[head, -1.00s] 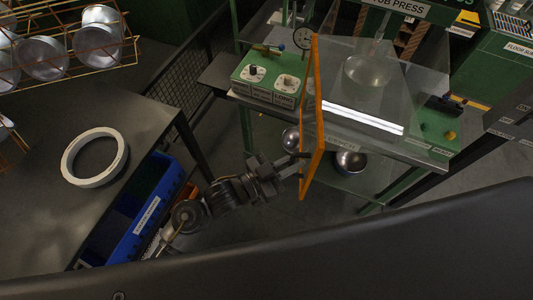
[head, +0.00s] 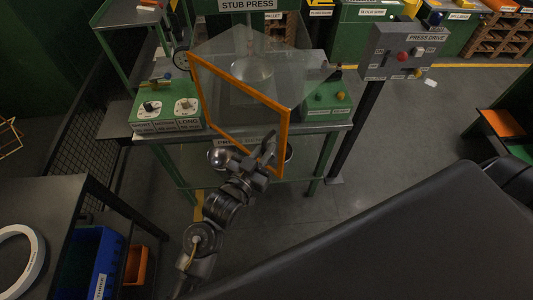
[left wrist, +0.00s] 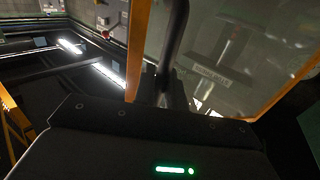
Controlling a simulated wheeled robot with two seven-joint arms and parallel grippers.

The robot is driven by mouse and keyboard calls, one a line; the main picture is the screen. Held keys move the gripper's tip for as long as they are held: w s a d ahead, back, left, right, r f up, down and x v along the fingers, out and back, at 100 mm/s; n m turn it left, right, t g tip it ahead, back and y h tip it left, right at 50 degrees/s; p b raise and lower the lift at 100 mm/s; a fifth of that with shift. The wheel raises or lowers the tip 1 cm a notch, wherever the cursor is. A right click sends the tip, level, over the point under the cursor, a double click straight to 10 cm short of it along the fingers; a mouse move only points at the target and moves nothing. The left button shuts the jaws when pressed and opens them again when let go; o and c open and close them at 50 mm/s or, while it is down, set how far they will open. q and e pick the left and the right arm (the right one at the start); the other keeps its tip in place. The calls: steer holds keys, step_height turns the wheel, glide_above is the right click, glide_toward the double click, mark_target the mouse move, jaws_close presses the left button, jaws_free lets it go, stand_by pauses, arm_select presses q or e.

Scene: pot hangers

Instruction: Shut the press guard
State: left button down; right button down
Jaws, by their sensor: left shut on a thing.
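The press guard (head: 285,130) is a clear panel in an orange frame in front of the stub press (head: 251,70). It stands at an angle, its right edge nearer me than its left and apart from the press front. My left gripper (head: 269,146) is shut on the guard at its lower right, seemingly on the dark handle. In the left wrist view, the orange frame (left wrist: 138,45) and the dark handle bar (left wrist: 176,42) rise before the gripper body; the fingertips are mostly hidden. My right gripper is not in view.
A green box with dials (head: 165,112) sits left of the guard, and a green button box (head: 328,100) sits right. A press drive panel (head: 402,52) stands on a post. A table with a white ring (head: 35,262) and a blue bin (head: 103,255) is lower left.

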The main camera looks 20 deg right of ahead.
arm_select(q)
steer(key=c, duration=1.8)
jaws_free()
steer(key=shift+s+a+f, duration=0.1)
steer(key=b+v, duration=0.2)
steer(key=v, duration=0.8)
steer(key=shift+s+a+b, duration=0.15)
steer(key=shift+a+b, duration=0.1)
steer(key=shift+b, duration=0.1)
